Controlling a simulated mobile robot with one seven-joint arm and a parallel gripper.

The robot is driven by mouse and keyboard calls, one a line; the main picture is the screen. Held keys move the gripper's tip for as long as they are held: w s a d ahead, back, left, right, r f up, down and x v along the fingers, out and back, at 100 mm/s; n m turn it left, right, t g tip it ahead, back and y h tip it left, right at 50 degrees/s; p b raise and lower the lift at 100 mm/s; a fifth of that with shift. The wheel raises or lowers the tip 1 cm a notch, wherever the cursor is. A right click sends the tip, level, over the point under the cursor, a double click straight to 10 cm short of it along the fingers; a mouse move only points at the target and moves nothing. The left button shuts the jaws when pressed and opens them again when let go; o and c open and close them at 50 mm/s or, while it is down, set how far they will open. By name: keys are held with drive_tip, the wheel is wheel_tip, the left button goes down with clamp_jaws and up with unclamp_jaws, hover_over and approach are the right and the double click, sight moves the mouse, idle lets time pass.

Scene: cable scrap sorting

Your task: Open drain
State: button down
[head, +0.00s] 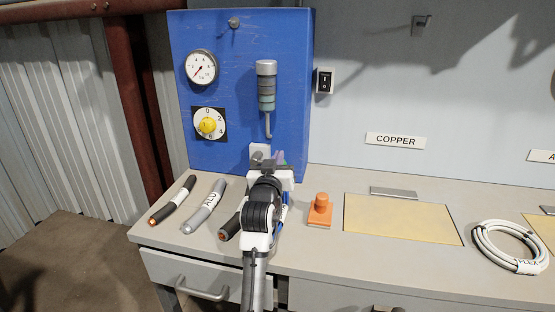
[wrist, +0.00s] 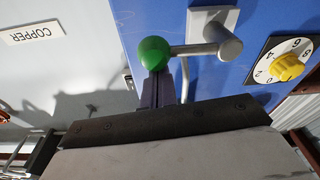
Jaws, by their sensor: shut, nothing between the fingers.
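A green ball knob (wrist: 153,53) sits on the end of a grey lever (wrist: 190,49) in the wrist view. The lever joins a grey cylinder on a pale block (wrist: 212,18) fixed to the blue panel (wrist: 258,18). I take this lever for the drain. My gripper (wrist: 158,80) is shut and empty, its dark fingers right at the ball. I cannot tell whether they touch it. In the head view my gripper (head: 276,160) is in front of the panel's lower right part and hides most of the lever. A sight glass (head: 267,90) with a bent pipe hangs above.
The panel carries a gauge (head: 201,67) and a yellow dial (head: 208,125). On the bench (head: 320,265) lie cable pieces, including a grey one (head: 205,207) marked ALU, an orange item (head: 320,211) and a white coil (head: 505,247). A yellowish hatch (head: 403,219) lies below the COPPER sign.

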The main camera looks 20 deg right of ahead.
drive_tip(key=r+p, duration=0.1)
drive_tip(key=r, duration=0.1)
drive_tip(key=w+r+p, duration=0.1)
drive_tip(key=r+p, duration=0.1)
drive_tip(key=shift+r, duration=0.25)
drive_tip(key=b+v, duration=0.2)
drive_tip(key=v, duration=0.8)
drive_tip(key=shift+f, duration=0.4)
drive_tip(key=shift+a, duration=0.1)
